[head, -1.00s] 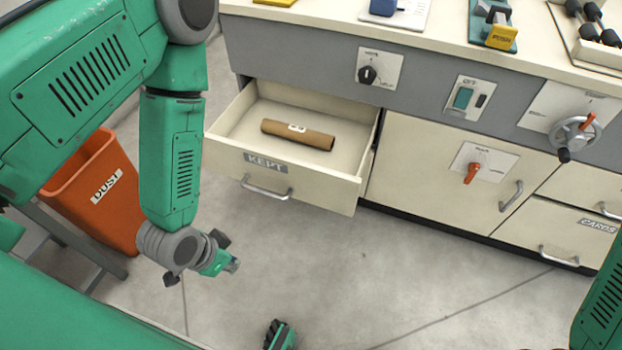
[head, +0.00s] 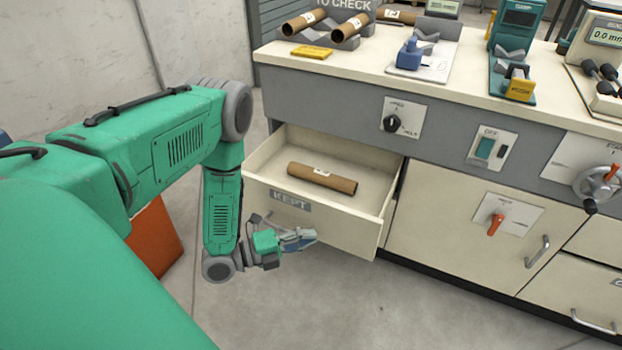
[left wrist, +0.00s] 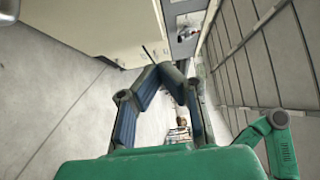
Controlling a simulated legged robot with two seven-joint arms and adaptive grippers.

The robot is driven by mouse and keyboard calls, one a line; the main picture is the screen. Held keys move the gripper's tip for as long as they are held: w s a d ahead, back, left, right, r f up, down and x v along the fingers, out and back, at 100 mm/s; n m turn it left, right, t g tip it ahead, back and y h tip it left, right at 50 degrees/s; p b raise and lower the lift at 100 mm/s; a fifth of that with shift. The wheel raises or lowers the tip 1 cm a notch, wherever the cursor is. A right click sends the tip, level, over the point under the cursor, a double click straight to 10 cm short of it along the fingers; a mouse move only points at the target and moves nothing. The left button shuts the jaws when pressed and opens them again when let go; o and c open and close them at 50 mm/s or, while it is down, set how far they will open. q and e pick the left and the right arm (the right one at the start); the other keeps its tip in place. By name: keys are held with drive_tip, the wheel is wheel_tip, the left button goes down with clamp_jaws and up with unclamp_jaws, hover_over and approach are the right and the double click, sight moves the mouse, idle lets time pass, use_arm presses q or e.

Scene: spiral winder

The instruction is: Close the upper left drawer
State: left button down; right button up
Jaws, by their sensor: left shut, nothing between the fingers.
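The upper left drawer (head: 347,230), cream with a grey KEPT label (head: 290,200), stands pulled out of the cabinet. A brown cardboard tube (head: 322,178) with a white tag lies inside it. My left gripper (head: 308,237) is shut and empty, low in front of the drawer's face below the label. My right gripper is not in view.
The cabinet's worktop (head: 370,83) carries tubes on a rack, a blue device (head: 409,53) and a yellow-and-green device (head: 519,84). A rotary knob (head: 391,123) sits above the drawer. An orange bin (head: 155,243) stands behind my left arm. The floor (head: 330,305) in front is clear.

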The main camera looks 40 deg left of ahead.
sight(353, 215)
use_arm(q)
drive_tip(key=x, duration=0.3)
drive_tip(key=a+b+x, duration=0.1)
drive_tip(key=x, duration=0.2)
drive_tip(key=w+a+b+x, duration=0.1)
drive_tip(key=x, duration=0.2)
drive_tip(key=shift+w+a, duration=0.15)
drive_tip(key=shift+w, duration=0.4)
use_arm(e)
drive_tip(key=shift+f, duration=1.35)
